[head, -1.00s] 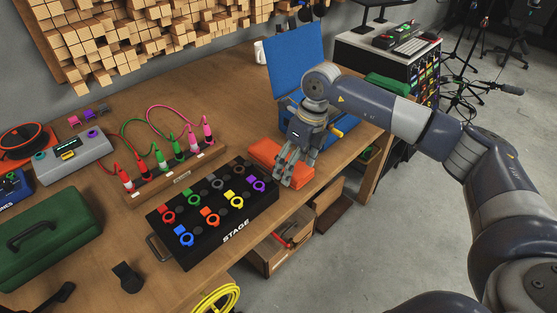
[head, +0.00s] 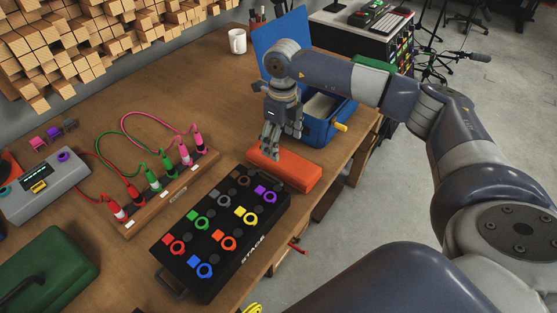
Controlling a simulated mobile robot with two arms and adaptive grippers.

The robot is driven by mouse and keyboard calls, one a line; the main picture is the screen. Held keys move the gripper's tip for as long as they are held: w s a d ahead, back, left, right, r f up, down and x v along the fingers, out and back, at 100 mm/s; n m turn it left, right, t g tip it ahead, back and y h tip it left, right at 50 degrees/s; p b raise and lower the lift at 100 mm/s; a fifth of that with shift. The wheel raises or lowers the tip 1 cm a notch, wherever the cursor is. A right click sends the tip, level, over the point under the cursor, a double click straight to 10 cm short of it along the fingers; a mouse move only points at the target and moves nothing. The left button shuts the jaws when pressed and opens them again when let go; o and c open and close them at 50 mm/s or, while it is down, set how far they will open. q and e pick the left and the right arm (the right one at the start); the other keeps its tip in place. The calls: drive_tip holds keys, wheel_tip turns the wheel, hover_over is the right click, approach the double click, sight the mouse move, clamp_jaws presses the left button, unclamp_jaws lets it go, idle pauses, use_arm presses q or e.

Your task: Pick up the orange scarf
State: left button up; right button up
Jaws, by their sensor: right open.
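The orange scarf (head: 290,172) lies folded as a flat block on the wooden table, near its front right edge, between the black stage box and the blue case. My right gripper (head: 270,149) points down over the scarf's far left end, with its fingers open. I cannot tell whether the fingertips touch the scarf. The gripper hides a small part of the scarf's far edge. My left gripper is not in view.
The black stage box (head: 236,262) with coloured rings stands just left of the scarf. An open blue case (head: 318,131) stands behind it. A rack of cable plugs (head: 170,194) and a white mug (head: 237,41) are farther off.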

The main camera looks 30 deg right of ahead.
sight(283, 159)
wheel_tip(283, 159, down, 2)
drive_tip(key=shift+s+f, duration=0.1)
drive_tip(key=shift+s, duration=0.05)
drive_tip(key=shift+f, duration=0.25)
wheel_tip(283, 159, down, 4)
drive_tip(key=shift+d+f+p, duration=0.15)
drive_tip(key=shift+f+p, duration=0.05)
drive_tip(key=shift+p, duration=0.45)
drive_tip(key=shift+f, duration=0.35)
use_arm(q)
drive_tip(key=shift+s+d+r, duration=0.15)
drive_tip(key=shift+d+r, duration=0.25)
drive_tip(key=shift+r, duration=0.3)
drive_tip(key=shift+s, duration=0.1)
use_arm(e)
drive_tip(key=shift+c, duration=0.6)
drive_tip(key=c, duration=0.5)
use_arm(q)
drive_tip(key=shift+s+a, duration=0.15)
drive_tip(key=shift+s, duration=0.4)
use_arm(e)
drive_tip(key=shift+r, duration=0.1)
drive_tip(key=shift+c, duration=0.8)
